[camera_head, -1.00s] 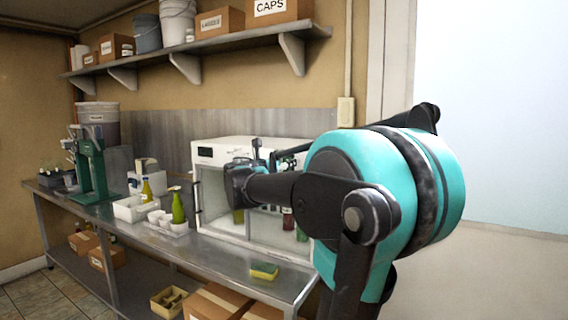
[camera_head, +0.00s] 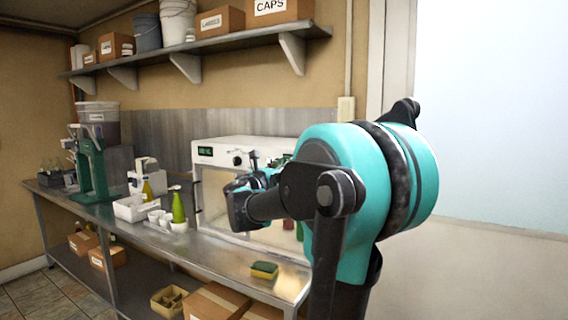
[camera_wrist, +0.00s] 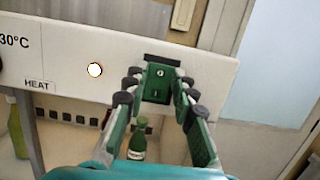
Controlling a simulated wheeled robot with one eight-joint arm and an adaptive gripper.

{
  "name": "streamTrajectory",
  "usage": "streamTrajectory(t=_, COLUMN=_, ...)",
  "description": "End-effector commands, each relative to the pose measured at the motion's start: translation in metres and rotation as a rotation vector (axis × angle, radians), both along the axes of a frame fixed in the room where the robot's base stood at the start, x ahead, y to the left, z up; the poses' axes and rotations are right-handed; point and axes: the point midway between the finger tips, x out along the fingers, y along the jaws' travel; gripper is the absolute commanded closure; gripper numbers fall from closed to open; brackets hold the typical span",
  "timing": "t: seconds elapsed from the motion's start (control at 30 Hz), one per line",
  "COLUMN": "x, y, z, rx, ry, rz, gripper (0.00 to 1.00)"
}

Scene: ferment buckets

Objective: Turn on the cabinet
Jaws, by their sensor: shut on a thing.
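The cabinet (camera_head: 247,145) is a white box on the steel bench, with a glass front and bottles inside. Its display (camera_head: 205,151) shows green characters. In the wrist view its front panel (camera_wrist: 65,50) carries "30°C", a "HEAT" label and a glowing white round lamp (camera_wrist: 95,69). A green rocker switch (camera_wrist: 157,90) marked O and I sits on the panel's right part. My gripper (camera_wrist: 158,79) is at the panel, its fingers on either side of the switch and shut on it. In the head view my arm hides the cabinet's right part.
A yellow-green sponge (camera_head: 264,270) lies on the bench (camera_head: 215,255) in front of the cabinet. A green bottle (camera_head: 178,208), small white cups and a white tray (camera_head: 128,212) stand left of it. A shelf (camera_head: 190,50) with boxes and buckets runs above.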

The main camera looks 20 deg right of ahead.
Motion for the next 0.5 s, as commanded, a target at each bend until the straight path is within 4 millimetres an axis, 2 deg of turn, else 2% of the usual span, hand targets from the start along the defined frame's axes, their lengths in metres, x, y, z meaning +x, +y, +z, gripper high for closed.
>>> streamTrajectory(t=0.43, x=-0.0006, y=0.0008, z=-0.0014, rx=-0.042, ry=-0.034, rz=0.002, gripper=1.00)
streamTrajectory(t=0.47, x=-0.0006, y=0.0008, z=-0.0014, rx=-0.042, ry=-0.034, rz=0.002, gripper=0.73)
streamTrajectory(t=0.5, x=-0.0007, y=0.0007, z=-0.0014, rx=-0.043, ry=-0.033, rz=0.002, gripper=0.68)
